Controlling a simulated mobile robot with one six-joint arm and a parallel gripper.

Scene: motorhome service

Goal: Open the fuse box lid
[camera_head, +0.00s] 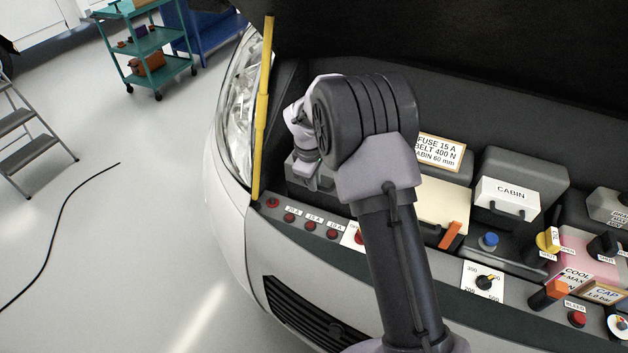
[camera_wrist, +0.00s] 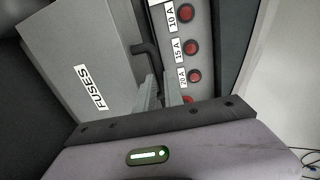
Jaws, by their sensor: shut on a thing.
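The fuse box lid (camera_wrist: 85,60) is a grey panel with a white FUSES label, at the left of the wrist view. A dark bent handle (camera_wrist: 143,50) stands on its right edge. My gripper (camera_wrist: 162,92) is shut on this handle, its fingers at the handle's lower end. In the head view my gripper (camera_head: 308,178) is at the front left corner of the engine bay, partly behind my own arm. Most of the fuse box is hidden there. I cannot tell whether the lid is raised at all.
Several red buttons (camera_head: 289,217) with amp labels line the front ledge beside the fuse box. A yellow prop rod (camera_head: 263,110) stands at the left. A CABIN box (camera_head: 507,196), a blue knob (camera_head: 488,240) and an orange lever (camera_head: 451,235) lie to the right.

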